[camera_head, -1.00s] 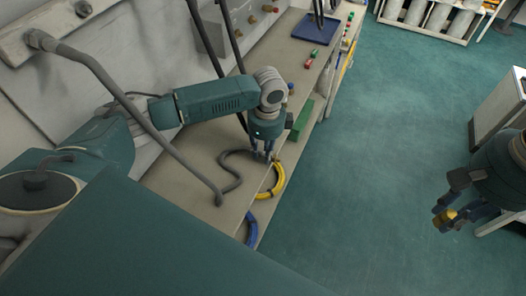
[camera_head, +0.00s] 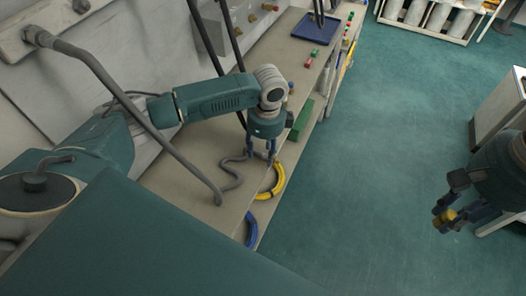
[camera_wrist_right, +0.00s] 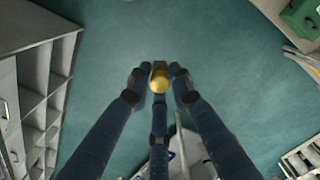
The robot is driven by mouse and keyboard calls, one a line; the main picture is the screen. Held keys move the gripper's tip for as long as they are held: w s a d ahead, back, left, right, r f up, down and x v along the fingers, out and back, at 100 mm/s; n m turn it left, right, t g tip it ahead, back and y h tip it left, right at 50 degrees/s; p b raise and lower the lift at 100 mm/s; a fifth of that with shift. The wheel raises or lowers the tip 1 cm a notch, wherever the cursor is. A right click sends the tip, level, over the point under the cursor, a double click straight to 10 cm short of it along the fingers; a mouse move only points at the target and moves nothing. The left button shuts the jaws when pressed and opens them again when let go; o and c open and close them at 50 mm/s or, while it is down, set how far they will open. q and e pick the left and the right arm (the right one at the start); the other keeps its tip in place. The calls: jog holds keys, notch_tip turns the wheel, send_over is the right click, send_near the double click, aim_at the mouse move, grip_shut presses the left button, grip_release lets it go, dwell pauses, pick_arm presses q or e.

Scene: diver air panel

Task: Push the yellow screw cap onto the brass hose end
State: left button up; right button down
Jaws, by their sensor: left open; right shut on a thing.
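The yellow screw cap (camera_head: 449,215) is between the fingertips of my right gripper (camera_head: 444,213), which is shut on it, at the right of the head view over the floor. The right wrist view shows the cap (camera_wrist_right: 160,82) as a yellow rounded end between the fingertips. My left gripper (camera_head: 261,155) is open, pointing down low over the bench. A grey hose (camera_head: 232,178) lies on the bench and curves up to the left gripper's fingers. I cannot make out its brass end; the fingers and small size hide it. The cap is far from the hose.
A yellow hose coil (camera_head: 277,183) and a blue hose coil (camera_head: 251,230) hang at the bench edge. A green box (camera_head: 301,120) and a blue tray (camera_head: 315,27) are further back on the bench (camera_head: 200,150). The floor between bench and right gripper is clear.

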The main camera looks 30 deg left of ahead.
pick_arm(q)
notch_tip(320, 180, up, 11)
jog(key=shift+d+r, duration=0.2)
jog(key=shift+d, duration=0.15)
